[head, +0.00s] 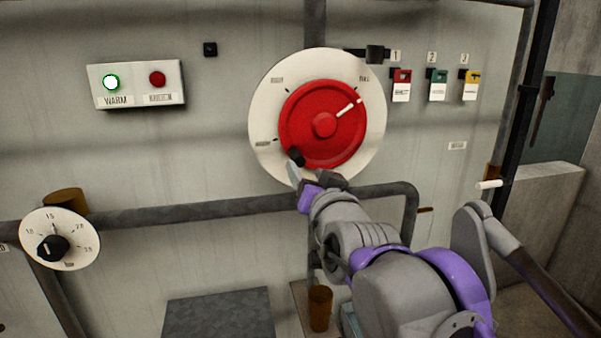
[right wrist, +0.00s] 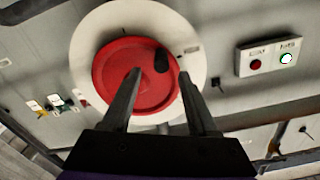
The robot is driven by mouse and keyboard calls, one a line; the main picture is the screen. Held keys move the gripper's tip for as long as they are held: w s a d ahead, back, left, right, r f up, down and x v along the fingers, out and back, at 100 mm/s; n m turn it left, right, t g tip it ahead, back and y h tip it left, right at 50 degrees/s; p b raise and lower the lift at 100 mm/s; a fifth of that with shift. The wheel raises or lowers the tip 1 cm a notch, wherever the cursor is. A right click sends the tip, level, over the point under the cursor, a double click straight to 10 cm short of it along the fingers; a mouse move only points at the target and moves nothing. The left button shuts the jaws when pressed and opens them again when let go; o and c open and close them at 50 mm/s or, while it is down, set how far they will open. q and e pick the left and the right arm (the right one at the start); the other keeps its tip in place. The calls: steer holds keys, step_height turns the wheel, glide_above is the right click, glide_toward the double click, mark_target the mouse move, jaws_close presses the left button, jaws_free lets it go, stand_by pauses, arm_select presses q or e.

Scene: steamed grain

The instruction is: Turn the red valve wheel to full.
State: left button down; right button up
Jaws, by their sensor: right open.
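The red valve wheel (head: 318,143) is mounted on a round white dial plate (head: 262,120) on the wall panel. Its white pointer mark (head: 348,108) points to the upper right, slightly below the upper-right label, which is too small to read surely. A black handle knob (head: 296,157) sits at the wheel's lower left; in the right wrist view it (right wrist: 161,60) appears between the finger lines. My right gripper (head: 308,174) is open just below the knob, fingers pointing at the wheel; I cannot tell whether they touch the knob. My left gripper is not in view.
Several coloured tags (head: 438,86) hang at right. A grey pipe (head: 180,213) runs below the wheel. A small dial (head: 62,240) is at lower left.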

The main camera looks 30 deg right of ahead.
steer(key=v, duration=0.3)
steer(key=shift+s+b, duration=0.2)
steer(key=shift+b, duration=0.2)
steer(key=shift+c, duration=0.2)
